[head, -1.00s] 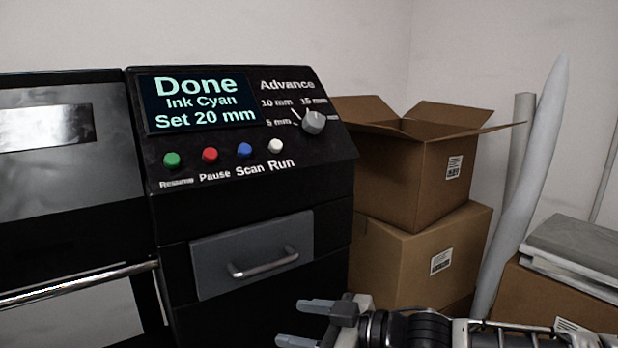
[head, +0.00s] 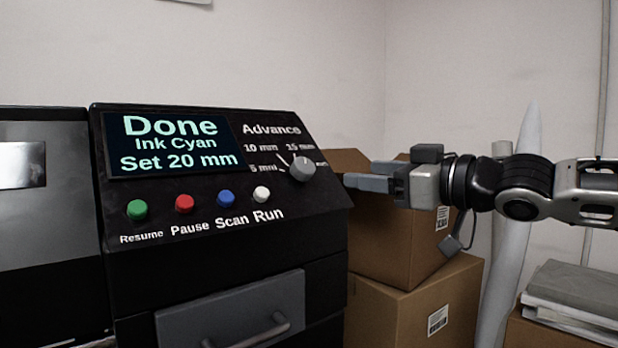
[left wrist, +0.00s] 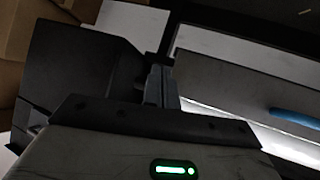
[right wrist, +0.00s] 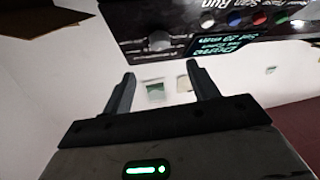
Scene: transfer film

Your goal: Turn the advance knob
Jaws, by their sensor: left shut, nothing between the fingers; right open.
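The grey advance knob (head: 302,169) sits at the right end of the black sloped control panel (head: 320,196), among labels 5, 10 and 15 mm and one partly hidden label. The display (head: 175,146) reads "Done, Ink Cyan, Set 20 mm". My right gripper (head: 358,175) is open and empty, just right of the knob and apart from it. In the right wrist view, its fingers (right wrist: 160,78) point toward the panel, with the knob (right wrist: 160,40) ahead of them. My left gripper (left wrist: 157,80) is shut and empty in the left wrist view; it is outside the head view.
Green (head: 137,210), red, blue and white buttons line the panel below the display. A grey drawer (head: 200,318) with a handle is underneath. Stacked cardboard boxes (head: 400,292) stand behind my right gripper. Pale rolls (head: 505,255) lean at the right.

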